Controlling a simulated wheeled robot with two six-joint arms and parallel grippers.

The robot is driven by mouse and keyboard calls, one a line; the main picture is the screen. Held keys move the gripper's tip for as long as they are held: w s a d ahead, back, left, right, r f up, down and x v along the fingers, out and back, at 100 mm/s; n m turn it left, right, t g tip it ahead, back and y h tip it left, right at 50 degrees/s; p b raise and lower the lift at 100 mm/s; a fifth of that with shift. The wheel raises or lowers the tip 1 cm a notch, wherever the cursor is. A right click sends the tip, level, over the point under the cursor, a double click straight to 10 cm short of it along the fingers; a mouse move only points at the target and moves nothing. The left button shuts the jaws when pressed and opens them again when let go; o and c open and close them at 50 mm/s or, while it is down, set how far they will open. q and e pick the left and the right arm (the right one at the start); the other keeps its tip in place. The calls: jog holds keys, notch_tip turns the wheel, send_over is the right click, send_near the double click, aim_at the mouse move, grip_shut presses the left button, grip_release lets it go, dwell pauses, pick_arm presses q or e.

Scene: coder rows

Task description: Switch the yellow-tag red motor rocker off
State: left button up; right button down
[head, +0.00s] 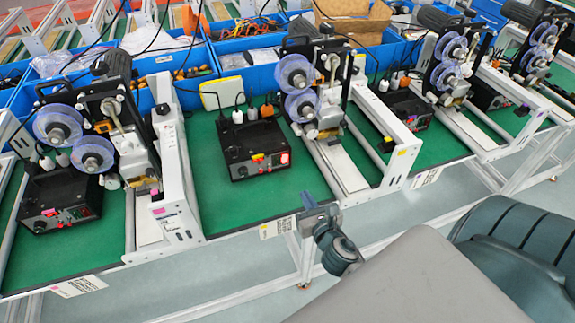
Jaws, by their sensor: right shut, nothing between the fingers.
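The control box with the yellow tag (258,157) is a black box (240,140) on the green mat in the middle of the head view. Its red motor rocker (284,158) is on the right of the front panel and looks bright red; its tilt is too small to tell. A dark knob (242,171) is at the panel's lower left. My right gripper (308,200) is shut and empty near the table's front edge, below and to the right of the box, apart from it. My left gripper is not in view.
Another control box (60,205) stands at left, and another (405,108) at right. A reel machine (300,90) with a white frame (385,125) stands right of the yellow-tag box. Blue bins (255,80) line the back. Green mat before the box is clear.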

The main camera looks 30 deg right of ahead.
aim_at(286, 158)
jog(key=shift+w, duration=0.1)
jog(key=p+x, duration=0.1)
jog(key=x, duration=0.3)
jog(key=p+x, duration=0.1)
jog(key=x, duration=0.4)
jog(key=r+p+x, duration=0.1)
jog(key=x, duration=0.3)
jog(key=shift+w+f, duration=0.1)
jog(key=shift+w, duration=0.3)
jog(key=shift+w+d+r+p, duration=0.1)
jog(key=shift+w+r+p, duration=0.3)
jog(key=shift+p, duration=0.4)
jog(key=shift+f, duration=0.15)
